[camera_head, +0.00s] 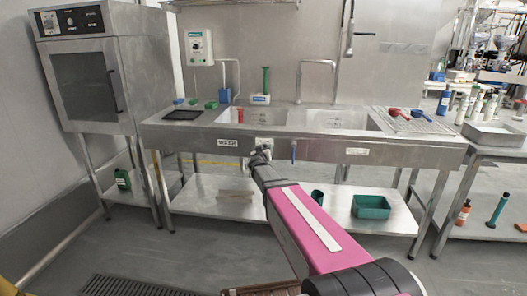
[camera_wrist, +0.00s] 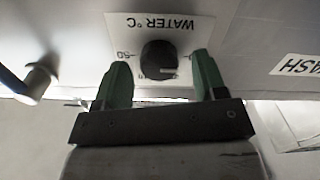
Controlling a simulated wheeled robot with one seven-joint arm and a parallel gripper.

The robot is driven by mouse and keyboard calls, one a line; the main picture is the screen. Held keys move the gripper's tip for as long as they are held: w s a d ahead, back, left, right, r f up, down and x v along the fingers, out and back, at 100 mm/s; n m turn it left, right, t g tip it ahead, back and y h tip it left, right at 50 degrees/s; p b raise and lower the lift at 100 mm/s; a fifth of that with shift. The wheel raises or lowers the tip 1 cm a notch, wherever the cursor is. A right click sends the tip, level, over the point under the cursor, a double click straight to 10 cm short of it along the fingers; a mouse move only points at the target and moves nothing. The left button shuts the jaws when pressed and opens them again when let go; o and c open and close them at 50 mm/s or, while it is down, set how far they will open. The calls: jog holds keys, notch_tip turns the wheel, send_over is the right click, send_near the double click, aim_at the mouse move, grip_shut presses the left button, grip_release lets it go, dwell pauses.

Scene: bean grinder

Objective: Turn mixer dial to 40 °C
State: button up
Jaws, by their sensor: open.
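The mixer dial is a round black knob (camera_wrist: 159,58) on a white plate (camera_wrist: 185,27) marked "WATER °C", upside down in the wrist view. A "50" mark shows left of the knob; the lower marks are too small to read. A pale line shows low on the knob's face. My gripper (camera_wrist: 161,64) is open, with one green finger on each side of the knob. Gaps show between fingers and knob; I cannot tell whether the tips reach its depth. In the head view my gripper (camera_head: 260,155) is at the plate on the sink's front, hiding the knob.
A "WASH" label (camera_wrist: 297,66) is right of the plate in the wrist view. A metal fitting with a blue handle (camera_wrist: 14,83) is at left; the blue handle (camera_head: 293,152) hangs right of my gripper in the head view. The sink counter (camera_head: 215,125) is above my gripper.

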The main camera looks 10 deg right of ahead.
jog(key=shift+w, duration=0.15)
jog(key=c, duration=0.9)
jog(key=shift+m, duration=0.3)
jog(key=m, duration=2.3)
jog(key=shift+d+f, duration=0.1)
jog(key=shift+d, duration=0.05)
